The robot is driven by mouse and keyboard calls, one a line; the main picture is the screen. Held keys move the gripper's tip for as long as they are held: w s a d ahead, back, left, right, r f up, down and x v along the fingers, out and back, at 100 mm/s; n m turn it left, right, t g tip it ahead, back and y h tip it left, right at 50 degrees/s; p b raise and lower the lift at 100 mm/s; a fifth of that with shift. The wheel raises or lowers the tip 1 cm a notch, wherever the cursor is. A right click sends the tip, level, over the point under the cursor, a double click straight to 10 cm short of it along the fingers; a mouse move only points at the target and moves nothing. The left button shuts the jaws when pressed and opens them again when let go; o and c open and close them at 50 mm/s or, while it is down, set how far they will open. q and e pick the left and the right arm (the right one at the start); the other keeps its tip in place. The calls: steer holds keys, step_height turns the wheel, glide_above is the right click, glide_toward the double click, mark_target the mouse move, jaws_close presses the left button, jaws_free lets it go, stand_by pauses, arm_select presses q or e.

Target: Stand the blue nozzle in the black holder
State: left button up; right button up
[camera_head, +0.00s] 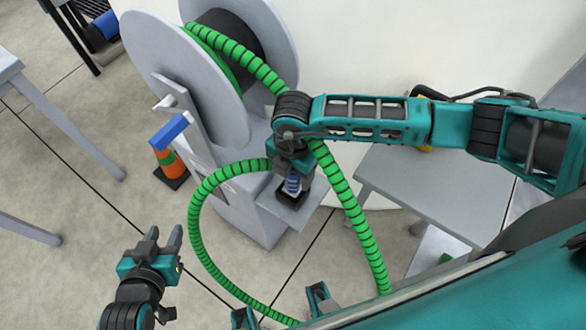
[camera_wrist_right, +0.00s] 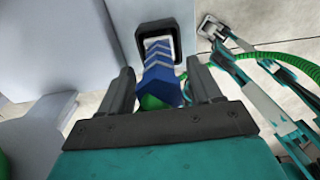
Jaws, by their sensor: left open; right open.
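The blue nozzle (camera_head: 293,186), with pale chevron stripes, has its lower end inside the square black holder (camera_head: 268,196) on a grey shelf. The right wrist view shows the nozzle (camera_wrist_right: 160,72) reaching into the holder's rim (camera_wrist_right: 141,31). It looks roughly upright; how deep it sits is hidden. My right gripper (camera_head: 292,174) is above the holder, its fingers (camera_wrist_right: 160,80) open on either side of the nozzle with visible gaps. My left gripper (camera_head: 165,240) is open and empty over the floor at lower left.
The green ribbed hose (camera_head: 197,205) loops from the grey reel (camera_head: 180,70) and passes by my right gripper. A grey table (camera_head: 420,185) is at right.

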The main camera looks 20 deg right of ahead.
steer(key=shift+r, duration=0.1)
steer(key=shift+r, duration=0.3)
step_height(320, 180, up, 12)
steer(key=p, duration=0.1)
steer(key=shift+f, duration=0.2)
